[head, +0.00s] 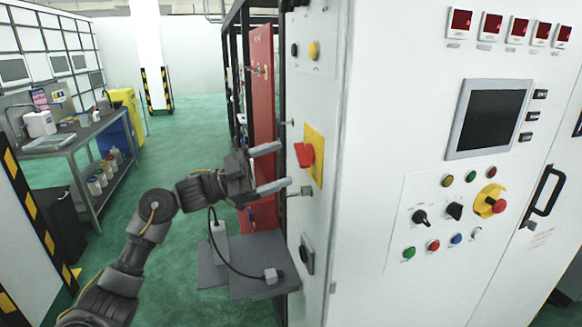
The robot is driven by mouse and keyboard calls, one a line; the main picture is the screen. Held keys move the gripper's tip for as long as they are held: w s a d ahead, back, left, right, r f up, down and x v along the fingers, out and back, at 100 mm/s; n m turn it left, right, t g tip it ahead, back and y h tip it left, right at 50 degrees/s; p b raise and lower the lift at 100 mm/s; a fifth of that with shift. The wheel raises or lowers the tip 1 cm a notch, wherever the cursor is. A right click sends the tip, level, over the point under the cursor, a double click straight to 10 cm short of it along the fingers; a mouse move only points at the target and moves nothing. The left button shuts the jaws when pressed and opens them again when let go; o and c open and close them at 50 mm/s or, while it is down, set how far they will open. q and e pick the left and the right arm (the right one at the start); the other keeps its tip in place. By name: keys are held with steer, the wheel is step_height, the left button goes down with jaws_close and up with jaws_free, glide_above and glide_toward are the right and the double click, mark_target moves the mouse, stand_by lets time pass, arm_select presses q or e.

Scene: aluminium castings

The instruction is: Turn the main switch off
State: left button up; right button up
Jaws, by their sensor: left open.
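The main switch (304,155) is a red handle on a yellow plate (314,152), mounted on the narrow left side of the white cabinet (375,110). My left gripper (284,166) is open, with its two grey fingers pointing right toward the red handle. One finger sits above and one below the handle's height in the picture. The fingertips look close to the switch, but I cannot tell whether they touch it. Nothing is between the fingers. My right gripper is not in view.
The cabinet front carries a dark screen (488,118), several knobs and buttons, and a red-and-yellow emergency stop (489,201). A grey shelf (215,270) with a cable juts out below my gripper. A red panel (262,100) stands behind. A workbench (75,140) is at left; green floor between is clear.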

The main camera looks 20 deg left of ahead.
arm_select(q)
steer(key=b+v, duration=0.2)
steer(key=v, duration=0.4)
stand_by(0.3)
